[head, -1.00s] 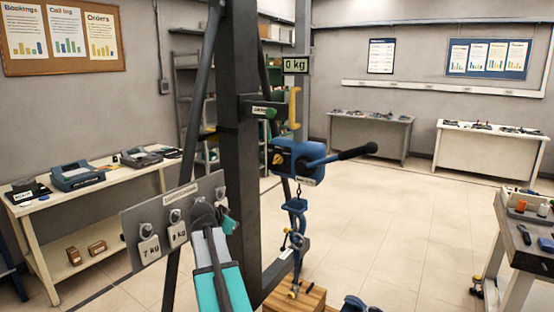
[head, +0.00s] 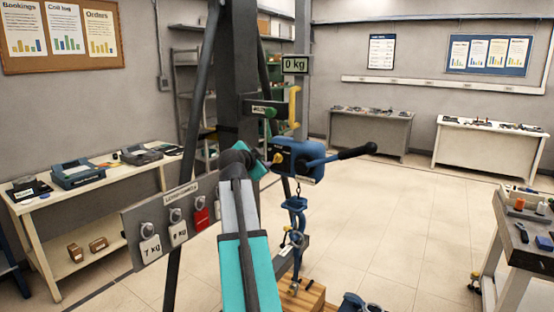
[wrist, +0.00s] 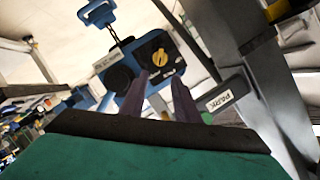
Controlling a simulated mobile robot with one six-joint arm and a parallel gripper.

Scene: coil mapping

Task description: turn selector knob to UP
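The blue lever hoist (head: 300,160) hangs on the dark column, its black-gripped lever (head: 355,153) pointing right. The selector knob is yellow; in the head view only a sliver (head: 278,157) shows beside my gripper (head: 265,163). In the wrist view the knob (wrist: 159,57) sits on the dark face of the hoist body (wrist: 140,95), its pointer slanted. My gripper (wrist: 161,77) is open, its two dark fingers apart with nothing between them. The fingertips point at the knob, just short of it in the picture; I cannot tell whether they touch it.
A yellow hook-shaped handle (head: 295,107) and a "0 kg" display (head: 296,64) are above the hoist. A chain and blue hook (head: 297,205) hang below. A grey tag board (head: 172,222) stands left of my arm. Open floor (head: 410,230) lies to the right.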

